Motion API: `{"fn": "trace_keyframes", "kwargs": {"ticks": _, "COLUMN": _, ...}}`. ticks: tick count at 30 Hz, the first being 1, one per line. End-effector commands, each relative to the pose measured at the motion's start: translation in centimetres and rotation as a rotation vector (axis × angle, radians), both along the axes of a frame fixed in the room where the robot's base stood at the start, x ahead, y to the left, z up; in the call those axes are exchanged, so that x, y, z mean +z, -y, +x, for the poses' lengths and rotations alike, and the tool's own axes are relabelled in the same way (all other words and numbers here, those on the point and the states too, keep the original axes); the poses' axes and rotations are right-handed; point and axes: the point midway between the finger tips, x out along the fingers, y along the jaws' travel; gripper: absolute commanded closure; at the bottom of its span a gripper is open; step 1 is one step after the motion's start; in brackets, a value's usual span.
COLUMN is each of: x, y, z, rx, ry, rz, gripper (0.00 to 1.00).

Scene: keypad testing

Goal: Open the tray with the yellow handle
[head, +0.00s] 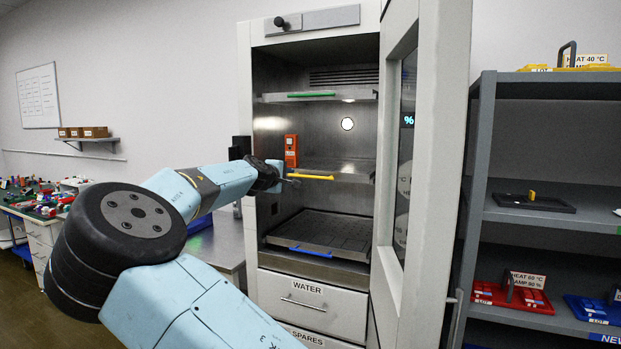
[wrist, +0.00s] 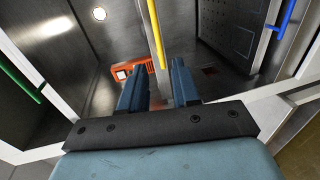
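The yellow handle (head: 314,177) is a thin bar along the front edge of the middle tray (head: 345,170), inside an open steel cabinet. The tray looks pushed in. My gripper (head: 292,181) is at the cabinet opening, by the left end of this handle. In the wrist view, my gripper (wrist: 159,68) has its two fingers apart with nothing held. The yellow handle (wrist: 155,30) runs up from the gap between the fingertips. Whether the fingers straddle its end or stop just short, I cannot tell.
An orange device (head: 291,150) stands at the left above the middle tray. A green handle (head: 311,95) is above and a blue handle (head: 311,252) below. The open cabinet door (head: 432,170) stands to the right. A grey shelf rack (head: 485,150) is beyond it.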

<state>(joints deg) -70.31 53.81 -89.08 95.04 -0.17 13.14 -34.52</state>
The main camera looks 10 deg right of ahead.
Motion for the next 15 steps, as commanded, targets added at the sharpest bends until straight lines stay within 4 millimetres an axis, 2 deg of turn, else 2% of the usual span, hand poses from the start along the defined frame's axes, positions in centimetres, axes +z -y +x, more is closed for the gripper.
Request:
{"fn": "trace_keyframes", "kwargs": {"ticks": 1, "x": -0.1, "y": 1.4, "z": 0.5, "rx": -0.014, "ry": 0.000, "rz": 0.000, "gripper": 0.69}}
{"fn": "trace_keyframes", "kwargs": {"ticks": 3, "x": -0.2, "y": 2.6, "z": 1.2, "rx": -0.024, "ry": 0.000, "rz": 0.000, "gripper": 0.69}}
{"fn": "trace_keyframes", "kwargs": {"ticks": 15, "x": -1.3, "y": 7.2, "z": 5.8, "rx": -0.039, "ry": 0.001, "rz": 0.001, "gripper": 0.69}}
